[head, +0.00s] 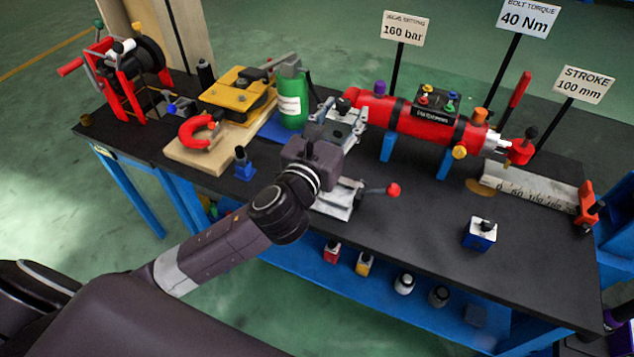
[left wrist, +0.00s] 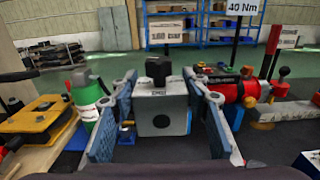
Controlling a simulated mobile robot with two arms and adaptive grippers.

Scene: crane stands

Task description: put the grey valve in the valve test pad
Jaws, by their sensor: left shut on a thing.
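The grey valve (left wrist: 163,108) is a block with a round hole in its front and a black knob on top. My left gripper (left wrist: 160,84) is shut on it, with one blue-lined finger on each side. In the head view my left gripper (head: 342,116) is over the middle of the bench, and the valve (head: 343,130) shows only partly between the fingers. I cannot clearly make out the valve test pad. A flat blue patch (head: 272,128) lies beside the green bottle, left of the gripper. My right gripper is not in view.
The green bottle (head: 291,97) stands close left of the gripper, and a red cylinder (head: 420,122) lies to its right. A pale metal fixture with a red-ball lever (head: 393,190) is below the gripper. A blue-and-white block (head: 480,233) stands right, with clear bench around it.

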